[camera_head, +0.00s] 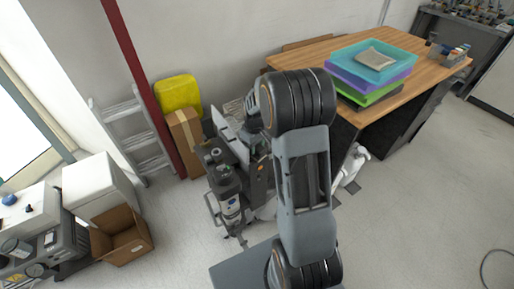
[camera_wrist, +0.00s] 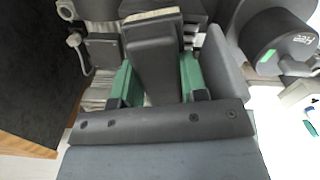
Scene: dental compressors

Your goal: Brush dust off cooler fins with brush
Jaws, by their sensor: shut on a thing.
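In the wrist view my gripper (camera_wrist: 160,75) has green fingers shut on a dark grey block-like brush (camera_wrist: 155,42). A pale strip runs along the brush's far end. A silvery ribbed surface (camera_wrist: 98,92), which looks like the cooler fins, shows left of the fingers and is partly hidden. I cannot tell whether the brush touches it. In the head view the dark grey compressor (camera_head: 229,191) stands on the floor by the wall. My arm covers its right part and hides the brush.
A wooden table (camera_head: 433,68) with stacked coloured trays (camera_head: 392,52) stands right of the compressor. A cardboard box (camera_head: 185,140), a yellow container (camera_head: 178,93), a red post (camera_head: 150,85) and a ladder (camera_head: 135,130) stand to its left. The floor at right is mostly clear.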

